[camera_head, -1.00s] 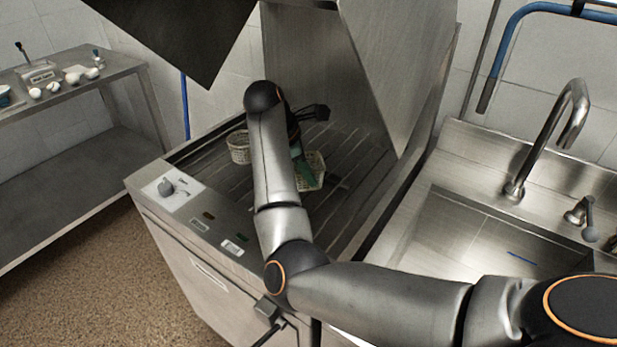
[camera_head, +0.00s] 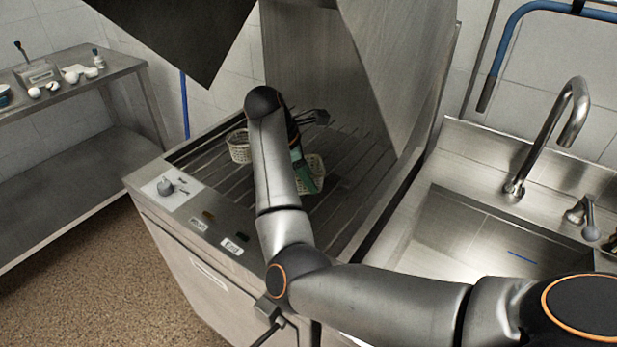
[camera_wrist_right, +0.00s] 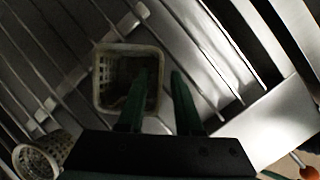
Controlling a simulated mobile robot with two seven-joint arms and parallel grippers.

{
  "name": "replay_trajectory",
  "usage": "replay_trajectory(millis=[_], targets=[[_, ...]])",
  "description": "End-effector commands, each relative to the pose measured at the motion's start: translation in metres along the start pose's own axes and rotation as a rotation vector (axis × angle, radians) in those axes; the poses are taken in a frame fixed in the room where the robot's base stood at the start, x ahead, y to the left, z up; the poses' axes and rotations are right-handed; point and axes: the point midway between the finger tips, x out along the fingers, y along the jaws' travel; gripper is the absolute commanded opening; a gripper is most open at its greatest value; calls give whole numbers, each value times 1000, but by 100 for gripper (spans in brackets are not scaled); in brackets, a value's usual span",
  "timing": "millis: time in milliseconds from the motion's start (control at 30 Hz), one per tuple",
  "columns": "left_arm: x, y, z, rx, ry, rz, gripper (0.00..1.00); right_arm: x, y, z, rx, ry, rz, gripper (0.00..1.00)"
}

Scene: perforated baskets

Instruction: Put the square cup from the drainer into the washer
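The square cup (camera_head: 318,165) is a pale perforated basket on the slatted rack of the washer (camera_head: 350,200). In the right wrist view the square cup (camera_wrist_right: 103,80) shows its open top and seems to rest on the bars. My right gripper (camera_head: 306,178) has green fingers and is at the cup. In the wrist view my right gripper (camera_wrist_right: 160,78) has a clear gap between its fingers. One finger overlaps the cup's opening and the other lies beyond its right wall. My arm hides part of the cup. My left gripper is not in view.
The raised metal hood (camera_head: 395,70) hangs over the rack. A sink with a faucet (camera_head: 560,120) is to the right. A side table (camera_head: 75,90) is at left.

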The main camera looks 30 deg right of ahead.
Motion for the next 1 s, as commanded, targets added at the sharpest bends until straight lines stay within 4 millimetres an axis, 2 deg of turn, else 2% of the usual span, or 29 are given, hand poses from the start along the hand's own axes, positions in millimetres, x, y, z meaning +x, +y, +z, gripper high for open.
replay_trajectory(millis=[167, 500, 533, 700, 1000], targets=[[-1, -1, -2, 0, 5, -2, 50, -20, 1, 0, 0, 4, 3, 34], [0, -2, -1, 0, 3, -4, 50, -101, 1, 1, 0, 1, 4, 34], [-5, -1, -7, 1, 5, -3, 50, -107, 1, 2, -1, 0, 1, 34], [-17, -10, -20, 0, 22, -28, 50, -119, 1, 3, -1, -1, -1, 34], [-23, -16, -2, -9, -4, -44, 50, -122, 0, 1, 0, -1, -1, 34]])
